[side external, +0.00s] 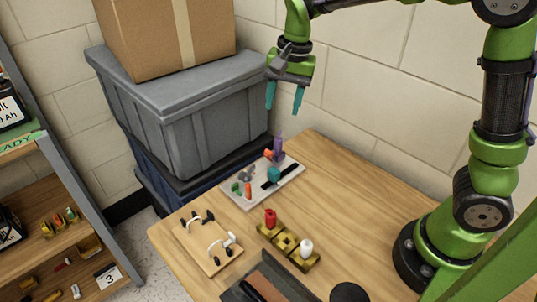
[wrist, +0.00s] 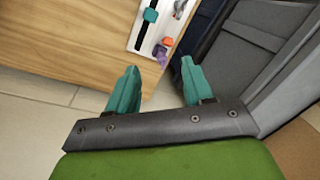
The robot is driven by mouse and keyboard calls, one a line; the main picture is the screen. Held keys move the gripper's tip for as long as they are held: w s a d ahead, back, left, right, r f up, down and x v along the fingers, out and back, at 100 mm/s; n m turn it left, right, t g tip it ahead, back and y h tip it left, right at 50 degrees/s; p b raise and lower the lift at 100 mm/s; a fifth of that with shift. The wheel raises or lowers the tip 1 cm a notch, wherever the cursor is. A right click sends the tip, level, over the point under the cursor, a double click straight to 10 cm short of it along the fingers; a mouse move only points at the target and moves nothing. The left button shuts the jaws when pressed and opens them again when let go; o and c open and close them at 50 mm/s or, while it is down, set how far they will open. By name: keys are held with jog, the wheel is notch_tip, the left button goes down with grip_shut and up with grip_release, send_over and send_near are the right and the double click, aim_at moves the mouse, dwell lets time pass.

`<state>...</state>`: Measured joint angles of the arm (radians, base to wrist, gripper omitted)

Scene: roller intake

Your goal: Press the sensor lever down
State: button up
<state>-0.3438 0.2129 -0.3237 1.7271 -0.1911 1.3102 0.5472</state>
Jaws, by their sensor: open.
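My gripper (side external: 284,110) is open and empty, with two teal fingers pointing down, high above the table's far edge. It also shows in the wrist view (wrist: 159,66). A white board (side external: 260,195) lies on the table below it, carrying a black strip with a teal knob (side external: 274,175), a purple upright piece (side external: 279,146), orange pieces and green pieces. The board is partly in the wrist view (wrist: 160,28), cut off at the top, with the purple piece (wrist: 167,41) beyond the fingertips. I cannot tell which part is the sensor lever. The gripper touches nothing.
A wooden board with white arches (side external: 212,262), a yellowish block (side external: 284,243) with red and white pegs, and a dark tray (side external: 238,292) are nearer the front. Grey bins (side external: 190,110) with a cardboard box (side external: 165,35) stand beyond the table. The table's right side has bare room.

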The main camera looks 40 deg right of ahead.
jog(key=w+m+g+h, duration=0.1)
jog(key=w+m, duration=0.3)
jog(key=m, duration=0.3)
send_near(269, 156)
jog(key=f, duration=0.5)
jog(key=w+f, duration=0.1)
jog(key=f, duration=0.1)
jog(key=shift+d+f, duration=0.25)
jog(key=shift+d, duration=0.1)
grip_shut()
